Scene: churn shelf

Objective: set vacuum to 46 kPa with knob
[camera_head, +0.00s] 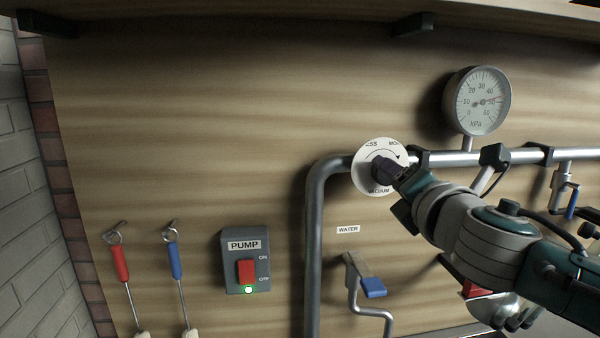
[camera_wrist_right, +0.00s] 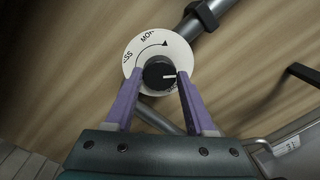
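The vacuum knob is a dark round knob (camera_wrist_right: 155,81) with a white pointer line, on a white round dial (camera_head: 366,155) with a curved arrow and partly hidden lettering. My right gripper (camera_wrist_right: 160,72) has its purple fingertips on both sides of the knob and appears shut on it. In the head view my right gripper (camera_head: 387,170) covers most of the knob. The round gauge (camera_head: 483,100), marked in kPa, stands above the pipe. Its needle seems to point right, between 40 and 50 and close to 50; the exact reading is too small to tell. My left gripper is out of view.
A metal pipe (camera_head: 318,220) bends beside the dial and runs right. A grey pump switch box (camera_head: 245,262) with a red rocker and green light is at lower left. A blue-handled water tap (camera_head: 370,287) is below the dial. Red and blue brushes (camera_head: 174,262) hang left.

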